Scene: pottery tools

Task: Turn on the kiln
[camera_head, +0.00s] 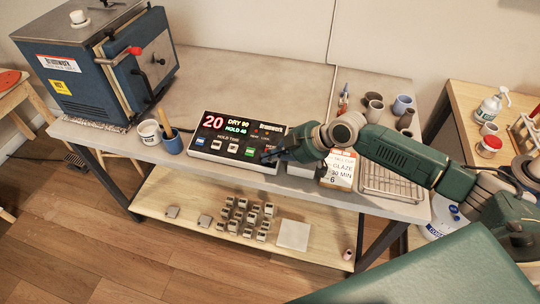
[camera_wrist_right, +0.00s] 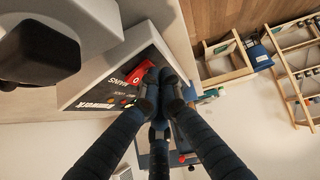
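The kiln (camera_head: 95,65) is a blue box with a pale door and a red-tipped handle, at the back left of the bench. The black control panel (camera_head: 237,141), with lit red, yellow and green readouts, sits in front of it to the right. My right gripper (camera_head: 270,156) is at the panel's right side, by its lower right corner. In the right wrist view my right gripper (camera_wrist_right: 163,88) has its dark fingers drawn together at the panel (camera_wrist_right: 98,85). The red mains switch (camera_wrist_right: 140,77) is just beside the fingertips; contact cannot be told. My left gripper is not in view.
A blue cup with tools (camera_head: 172,144) and a white tub (camera_head: 149,133) stand left of the panel. The bench behind the panel is clear.

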